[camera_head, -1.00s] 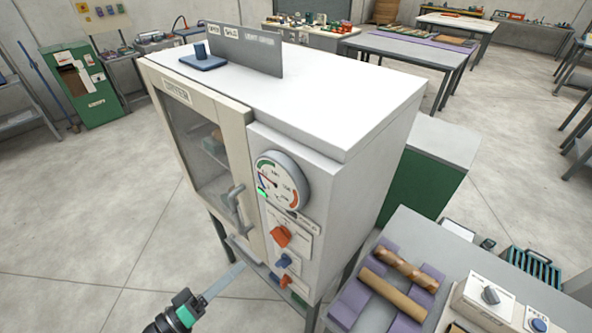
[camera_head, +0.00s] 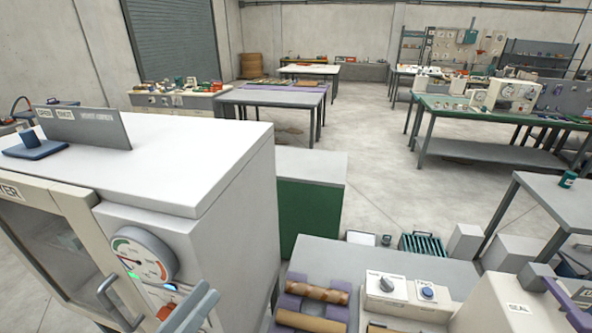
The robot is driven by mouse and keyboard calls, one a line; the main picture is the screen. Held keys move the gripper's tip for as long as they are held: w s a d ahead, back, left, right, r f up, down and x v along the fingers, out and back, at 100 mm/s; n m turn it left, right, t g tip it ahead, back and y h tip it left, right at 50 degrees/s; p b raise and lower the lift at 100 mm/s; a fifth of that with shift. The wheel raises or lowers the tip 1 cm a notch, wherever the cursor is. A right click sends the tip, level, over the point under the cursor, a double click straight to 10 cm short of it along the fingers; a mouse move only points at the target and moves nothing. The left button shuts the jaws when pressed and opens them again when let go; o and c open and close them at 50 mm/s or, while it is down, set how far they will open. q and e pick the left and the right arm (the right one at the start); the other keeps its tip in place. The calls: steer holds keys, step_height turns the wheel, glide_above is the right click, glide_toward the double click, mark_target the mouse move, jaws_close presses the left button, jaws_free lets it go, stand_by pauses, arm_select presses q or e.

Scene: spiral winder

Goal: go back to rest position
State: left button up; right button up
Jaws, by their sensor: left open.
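The tips of my left gripper (camera_head: 192,311) show as grey-blue fingers at the bottom edge, left of the middle. They stand apart with nothing seen between them, so it is open. In the picture they overlap the lower front of the white cabinet (camera_head: 225,190), below its round gauge (camera_head: 143,256). I cannot tell whether they touch it. The rest of the left arm is out of the picture. My right gripper is not in view.
The cabinet's door handle (camera_head: 118,302) juts out close left of the fingers. A grey bench at the right holds wound tubes (camera_head: 318,292) on purple rests and a white control box (camera_head: 408,296). Open floor (camera_head: 385,195) lies beyond.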

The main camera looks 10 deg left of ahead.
arm_select(q)
steer(key=s+d+r+m+t+h, duration=0.15)
steer(key=d+r+m, duration=0.25)
steer(key=r, duration=1)
steer(key=s+d+r+m+t+h, duration=0.1)
steer(key=d+r+m+t, duration=0.2)
steer(key=r, duration=1)
steer(key=a+r+n+t+y, duration=0.35)
steer(key=a+y, duration=0.25)
steer(key=y, duration=0.4)
step_height(320, 180, up, 22)
steer(key=h+p, duration=0.1)
steer(key=p, duration=2.2)
steer(key=shift+s+d+n, duration=0.3)
steer(key=shift+d+n, duration=0.05)
